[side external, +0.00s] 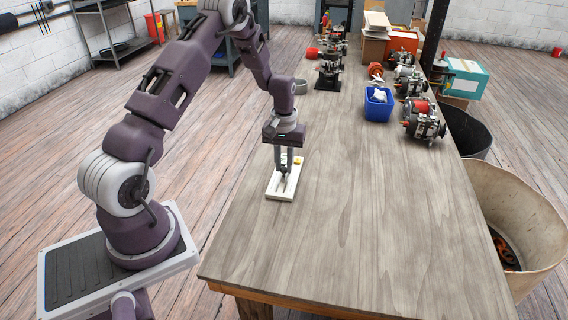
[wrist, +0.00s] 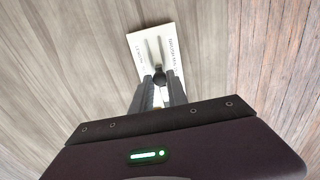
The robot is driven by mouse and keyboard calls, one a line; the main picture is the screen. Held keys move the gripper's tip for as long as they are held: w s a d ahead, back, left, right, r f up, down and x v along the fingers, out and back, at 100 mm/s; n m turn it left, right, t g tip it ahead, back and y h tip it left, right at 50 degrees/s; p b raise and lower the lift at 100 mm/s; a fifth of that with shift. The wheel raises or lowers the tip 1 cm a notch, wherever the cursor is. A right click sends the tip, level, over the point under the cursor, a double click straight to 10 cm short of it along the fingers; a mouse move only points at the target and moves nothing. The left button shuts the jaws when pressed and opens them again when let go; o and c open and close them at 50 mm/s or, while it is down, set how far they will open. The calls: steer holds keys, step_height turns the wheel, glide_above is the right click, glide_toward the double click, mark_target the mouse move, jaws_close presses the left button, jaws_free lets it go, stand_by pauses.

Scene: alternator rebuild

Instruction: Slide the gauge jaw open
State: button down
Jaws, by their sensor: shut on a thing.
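The gauge is a pale flat block (side external: 273,194) lying on the wooden table, with a dark slot along it and a small yellow piece near its far right corner. In the wrist view the gauge (wrist: 136,44) shows printed lettering along its sides, too small to read surely. A dark round knob (wrist: 159,78), apparently the jaw's, sits at the near end of the visible slot. My gripper (side external: 284,177) points down over the gauge. In the wrist view my gripper (wrist: 159,82) has its two fingers on either side of the knob, shut on it. The fingers and palm hide the gauge's near part.
The table (side external: 350,230) is clear around the gauge and toward its front. Large round bins (side external: 515,215) stand beyond the right edge. The table's left edge is close.

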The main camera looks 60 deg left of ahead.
steer(key=shift+s+d+r, duration=0.1)
steer(key=shift+s+d, duration=0.9)
steer(key=c, duration=1.3)
jaws_free()
step_height(320, 180, up, 7)
